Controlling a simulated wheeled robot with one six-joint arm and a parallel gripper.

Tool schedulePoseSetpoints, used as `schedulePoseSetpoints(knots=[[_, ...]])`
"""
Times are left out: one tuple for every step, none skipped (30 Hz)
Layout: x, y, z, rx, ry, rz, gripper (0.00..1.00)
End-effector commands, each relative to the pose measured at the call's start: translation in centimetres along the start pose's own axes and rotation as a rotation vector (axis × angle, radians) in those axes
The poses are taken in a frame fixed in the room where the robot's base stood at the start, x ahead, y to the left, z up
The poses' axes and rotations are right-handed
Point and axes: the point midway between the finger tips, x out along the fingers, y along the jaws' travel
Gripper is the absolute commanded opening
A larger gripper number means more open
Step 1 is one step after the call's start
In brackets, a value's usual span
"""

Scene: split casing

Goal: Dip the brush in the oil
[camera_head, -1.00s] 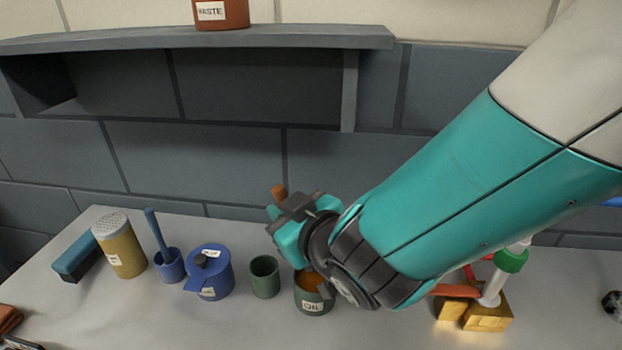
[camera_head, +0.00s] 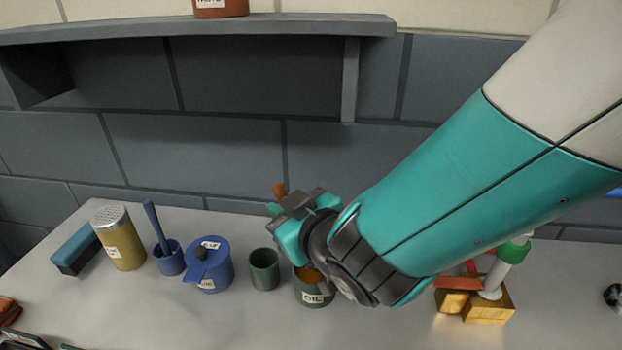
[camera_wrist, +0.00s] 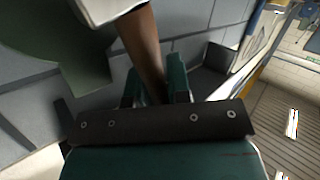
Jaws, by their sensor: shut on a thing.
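The oil pot (camera_head: 313,297) is a dark green cup with a label reading OIL and orange-brown content at its mouth. It stands upright on the table, partly covered by my wrist. My gripper (camera_head: 288,208) is above and slightly left of the pot in the head view. It is shut on a brown handle (camera_head: 280,189), which I take as the brush's. In the wrist view the brown handle (camera_wrist: 143,45) stands between the dark green fingers (camera_wrist: 160,85). The bristle end is hidden, so I cannot tell whether it touches the oil.
Left of the oil pot stand an empty green cup (camera_head: 264,269), a blue lidded pot (camera_head: 208,270), a blue cup with a stick (camera_head: 169,261), a yellow shaker (camera_head: 119,240) and a blue block brush (camera_head: 75,249). Yellow blocks (camera_head: 475,304) are at right. A shelf (camera_head: 200,29) hangs above.

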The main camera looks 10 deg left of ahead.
Motion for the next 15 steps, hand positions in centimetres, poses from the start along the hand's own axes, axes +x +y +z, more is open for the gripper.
schedulePoseSetpoints(knots=[[0.03, -0.02, 0.08, 0.000, 0.001, 0.000, 0.00], [0.04, -0.03, 0.12, 0.000, 0.001, 0.000, 0.00], [0.05, -0.04, 0.16, 0.000, 0.001, 0.000, 0.00], [0.06, -0.05, 0.19, 0.000, 0.001, 0.000, 0.00], [0.07, -0.06, 0.23, 0.000, 0.001, 0.000, 0.00], [0.08, -0.07, 0.27, 0.000, 0.001, 0.000, 0.00], [0.09, -0.08, 0.30, 0.000, 0.001, 0.000, 0.00], [0.10, -0.09, 0.33, 0.000, 0.001, 0.000, 0.00], [0.11, -0.10, 0.37, 0.000, 0.001, 0.000, 0.00], [0.12, -0.11, 0.40, 0.000, 0.001, 0.000, 0.00], [0.13, -0.11, 0.44, 0.000, 0.001, 0.000, 0.00], [0.14, -0.12, 0.48, 0.000, 0.001, 0.000, 0.00], [0.14, -0.13, 0.51, 0.000, 0.001, 0.000, 0.00], [0.15, -0.14, 0.54, 0.000, 0.001, 0.000, 0.00], [0.16, -0.15, 0.58, 0.000, 0.001, 0.000, 0.00]])
